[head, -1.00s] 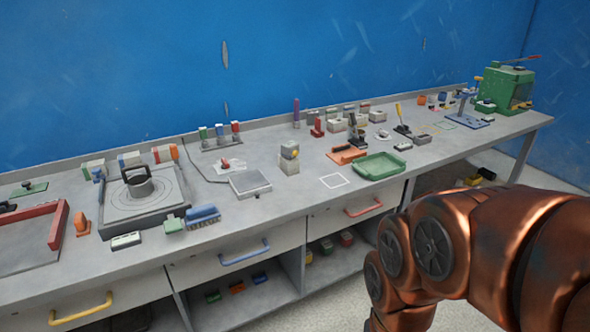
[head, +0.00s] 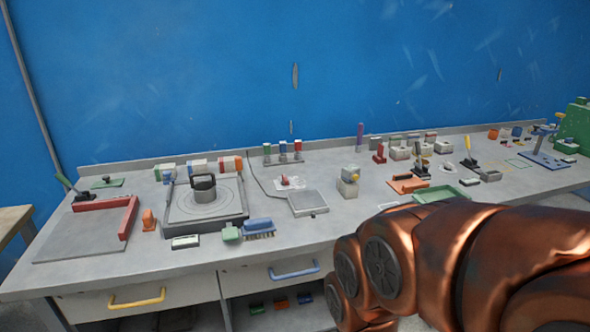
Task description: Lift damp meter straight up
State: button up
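I cannot pick out the damp meter with certainty. A small upright grey block with a yellow part near its top (head: 348,182) stands on the bench right of a flat grey scale-like plate (head: 308,202); it may be the meter. A small white device with a dark face (head: 186,242) lies at the front of the bench and could also be it. Both stand free of my arm. My copper arm fills the lower right, and my gripper is out of the picture.
A square tray with a round dark-handled pot (head: 204,188) stands left of centre. A blue brush (head: 258,228), a green block (head: 231,233) and an orange piece (head: 149,220) are near it. A green tray (head: 440,193) is partly behind my arm. Drawer handles (head: 137,298) stick out in front.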

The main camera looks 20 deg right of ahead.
aim_at(348, 172)
jog(key=u, duration=0.1)
jog(key=i, duration=1.45)
jog(key=z, duration=0.65)
